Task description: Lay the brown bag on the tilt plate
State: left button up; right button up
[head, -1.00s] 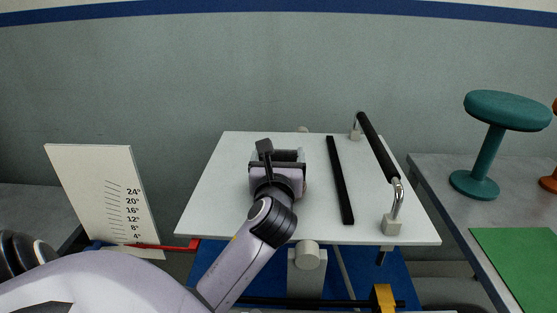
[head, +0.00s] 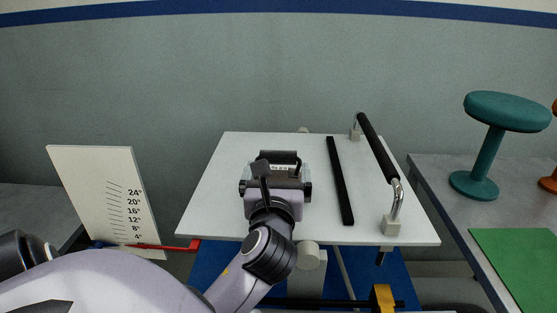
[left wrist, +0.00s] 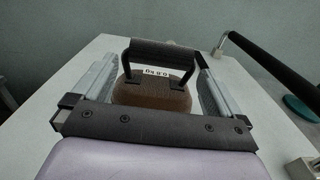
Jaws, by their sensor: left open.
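The brown bag (left wrist: 150,95) has a dark handle on top and a white weight label. In the left wrist view it sits on the white tilt plate (left wrist: 58,93), between my left gripper's fingers (left wrist: 155,70). The fingers are open, with visible gaps to the handle. In the head view my left gripper (head: 277,168) is over the middle of the tilt plate (head: 218,180), left of the black strip. It hides most of the bag there; the handle (head: 279,155) and part of the label show. My right gripper is not in view.
A black strip (head: 340,180) and a raised black rail (head: 376,145) run along the plate's right side. A white angle scale (head: 105,195) with a red pointer (head: 165,247) stands left. A teal stool (head: 507,108) and green mat (head: 515,262) are on the right table.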

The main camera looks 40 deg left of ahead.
pick_arm(q)
jog(key=v, duration=0.5)
jog(key=shift+s+d, duration=0.25)
jog(key=shift+s, duration=0.05)
